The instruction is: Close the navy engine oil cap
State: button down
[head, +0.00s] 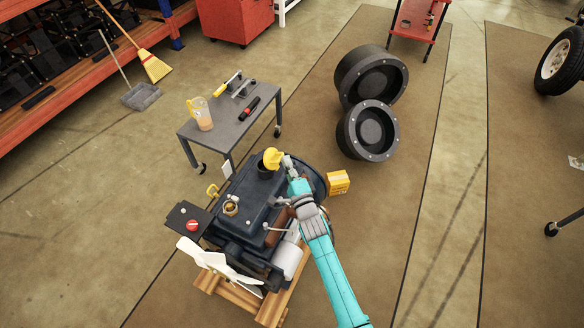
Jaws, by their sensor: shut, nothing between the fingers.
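The navy engine (252,205) stands on a wooden pallet (236,303) in the middle of the head view. A yellow cap (272,157) stands raised and tilted at the engine's far end, over a dark round neck (264,173). My gripper (286,160) is shut and empty, just right of the yellow cap. I cannot tell whether it touches the cap. My teal arm reaches in from the lower right and hides part of the engine's right side.
A grey cart (232,120) with a jug (200,114) and tools stands behind the engine. A yellow box (338,182) is to the right of my gripper. A white fan (215,262) and a red-button panel (190,220) are at the engine's near left. Two large dark rings (368,130) lie farther back.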

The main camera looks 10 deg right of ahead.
aim_at(268, 157)
jog(key=shift+n+g, duration=0.5)
jog(key=a, duration=0.1)
jog(key=w+a+r, duration=0.1)
jog(key=w+a, duration=0.1)
jog(key=shift+w+a+r, duration=0.1)
jog(key=shift+w+r, duration=0.05)
jog(key=shift+r, duration=0.1)
jog(key=shift+w+a+n+g, duration=0.35)
jog(key=shift+n+g, duration=0.25)
jog(key=shift+n, duration=0.1)
jog(key=shift+w+a+f+n+g+h, duration=0.1)
jog(key=shift+w+a+n+g+h, duration=0.2)
jog(key=shift+a+n+g, duration=0.25)
jog(key=shift+w+a+n+g+h, duration=0.25)
jog(key=shift+a+n+g, duration=0.2)
jog(key=shift+g, duration=0.2)
jog(key=shift+w+a+f+n+g+h, duration=0.45)
jog(key=shift+w+a+n+g, duration=0.15)
jog(key=shift+a+g, duration=0.15)
jog(key=shift+w+a+f, duration=0.2)
jog(key=shift+a+f, duration=0.05)
